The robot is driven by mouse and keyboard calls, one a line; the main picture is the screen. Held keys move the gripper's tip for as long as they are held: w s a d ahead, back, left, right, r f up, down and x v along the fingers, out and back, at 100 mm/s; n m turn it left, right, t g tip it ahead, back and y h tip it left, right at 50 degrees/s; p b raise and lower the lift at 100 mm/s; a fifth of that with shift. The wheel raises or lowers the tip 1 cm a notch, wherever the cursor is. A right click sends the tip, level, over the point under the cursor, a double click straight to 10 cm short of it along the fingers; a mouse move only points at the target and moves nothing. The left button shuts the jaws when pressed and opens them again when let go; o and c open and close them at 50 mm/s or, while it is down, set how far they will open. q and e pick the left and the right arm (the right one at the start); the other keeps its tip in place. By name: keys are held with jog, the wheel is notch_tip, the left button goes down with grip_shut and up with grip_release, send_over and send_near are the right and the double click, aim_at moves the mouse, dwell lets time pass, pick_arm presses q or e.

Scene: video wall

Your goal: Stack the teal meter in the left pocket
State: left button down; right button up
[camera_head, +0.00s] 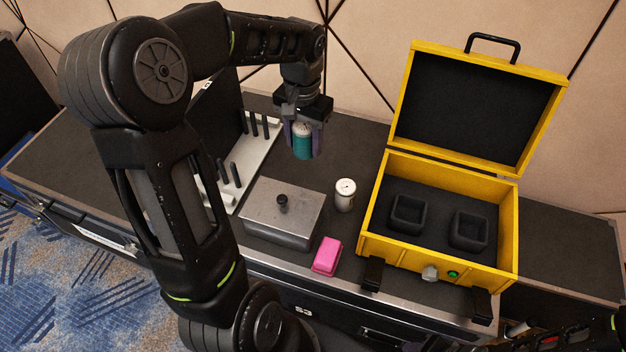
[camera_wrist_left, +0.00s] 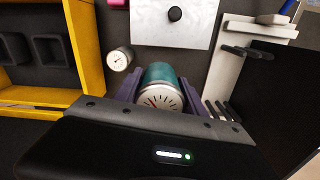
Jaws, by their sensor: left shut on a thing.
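The teal meter (camera_head: 303,146) is a small cylinder with a white dial top. My left gripper (camera_head: 304,152) is shut on it and holds it upright above the black case top, behind the grey metal box. In the left wrist view the teal meter (camera_wrist_left: 160,85) sits between the two fingers with its dial facing the camera. The open yellow case (camera_head: 440,262) stands to the right, with a left pocket (camera_head: 407,214) and a right pocket (camera_head: 469,231) in its dark foam. Both pockets look empty. My right gripper is not in view.
A pink block (camera_head: 326,256) lies near the front edge. A pale rack with black pegs (camera_head: 236,176) is at the left. The yellow lid (camera_head: 478,105) stands open at the back.

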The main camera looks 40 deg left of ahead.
aim_at(304, 158)
pick_arm(q)
notch_tip(304, 158, down, 14)
jog(key=shift+r+p, duration=0.1)
jog(key=shift+p, duration=0.3)
jog(key=shift+f, duration=2.05)
jog(key=shift+f, duration=0.15)
jog(key=c, duration=0.7)
grip_release()
jog(key=shift+o, duration=0.2)
notch_tip(304, 158, up, 12)
jog(key=shift+r, duration=0.15)
